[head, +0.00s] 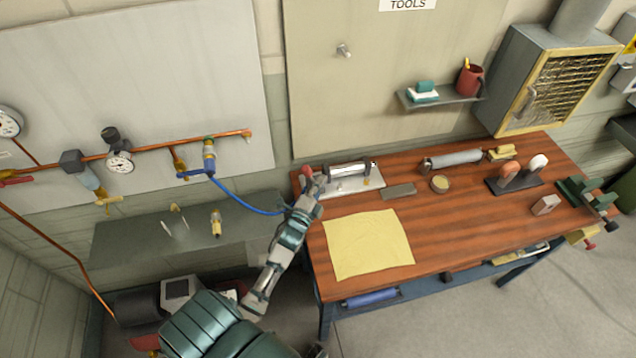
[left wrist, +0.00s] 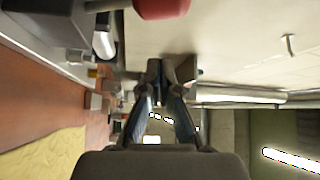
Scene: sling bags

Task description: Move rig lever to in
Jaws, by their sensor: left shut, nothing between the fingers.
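The rig (head: 345,180) is a silver cylinder on a pale metal plate at the back left corner of the wooden workbench. A red knob (head: 306,171), which looks like the end of the rig lever, is at the rig's left end. The red knob also shows large at the top of the left wrist view (left wrist: 162,8). My left gripper (head: 314,181) is right beside the knob in the head view, and its fingers (left wrist: 168,72) are shut and empty. Whether it touches the lever cannot be told. My right gripper is not in view.
A blue hose (head: 245,204) runs from the wall valve towards the rig, passing behind my left arm. A yellow cloth (head: 368,245) lies on the bench (head: 445,235) in front. A grey block (head: 399,191) and a round tin (head: 440,183) sit right of the rig.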

